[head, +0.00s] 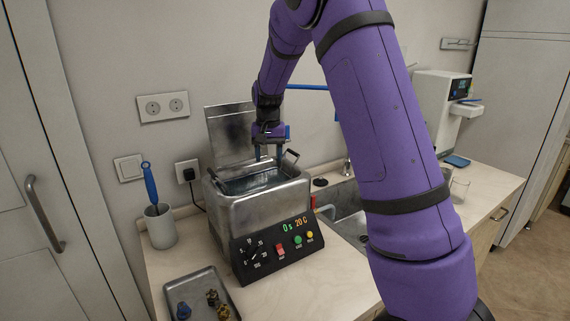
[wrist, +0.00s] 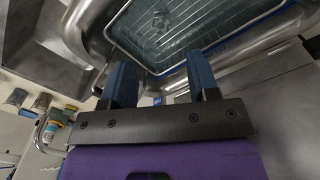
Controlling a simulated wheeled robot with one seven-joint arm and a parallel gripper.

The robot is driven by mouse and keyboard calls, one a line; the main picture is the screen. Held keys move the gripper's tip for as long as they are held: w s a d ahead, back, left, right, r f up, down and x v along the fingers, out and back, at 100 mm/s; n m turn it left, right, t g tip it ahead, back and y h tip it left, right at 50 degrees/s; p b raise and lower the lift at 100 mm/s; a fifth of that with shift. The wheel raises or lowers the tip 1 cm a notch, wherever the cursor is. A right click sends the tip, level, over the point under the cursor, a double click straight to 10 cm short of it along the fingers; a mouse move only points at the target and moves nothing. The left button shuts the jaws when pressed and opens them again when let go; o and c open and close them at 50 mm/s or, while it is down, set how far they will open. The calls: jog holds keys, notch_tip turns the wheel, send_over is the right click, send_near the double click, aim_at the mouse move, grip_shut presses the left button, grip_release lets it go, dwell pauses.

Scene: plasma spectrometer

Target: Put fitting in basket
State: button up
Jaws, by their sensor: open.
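The basket (head: 252,181) is a metal mesh basket sitting in the open ultrasonic cleaner (head: 262,212). My gripper (head: 268,154) is above the back right part of the cleaner, pointing down. In the wrist view its two blue fingers (wrist: 160,62) are apart with nothing between them, near the basket's rim. The mesh basket (wrist: 215,28) fills the top of that view. A small pale shape (wrist: 160,22) shows inside it, too blurred to name surely. Small fittings lie on the metal tray (head: 203,286) at the front: a blue one (head: 183,310) and brass-coloured ones (head: 212,298).
The cleaner's lid (head: 231,132) stands open against the wall. A white cup (head: 159,228) with a blue-handled brush stands to the left. A sink (head: 349,226) lies to the right, and a glass beaker (head: 459,190) stands beyond it. The cleaner's panel reads 0 s and 20 C.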

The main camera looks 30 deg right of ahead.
jog(key=s+a+r+n+t, duration=0.1)
jog(key=s+a+r, duration=0.1)
jog(key=s+r, duration=0.5)
jog(key=s+a+r+n+t, duration=0.2)
jog(key=s+a+r, duration=0.1)
jog(key=s, duration=0.8)
jog(key=s+a+r+n+t, duration=0.1)
jog(key=s+a+r, duration=0.1)
jog(key=s+r, duration=0.5)
jog(key=s+a+f+n+t, duration=0.1)
jog(key=s+a+f+n, duration=0.1)
jog(key=s, duration=1)
jog(key=shift+s+f, duration=0.4)
jog(key=shift+f, duration=0.05)
jog(key=shift+a, duration=0.1)
jog(key=shift+c, duration=0.8)
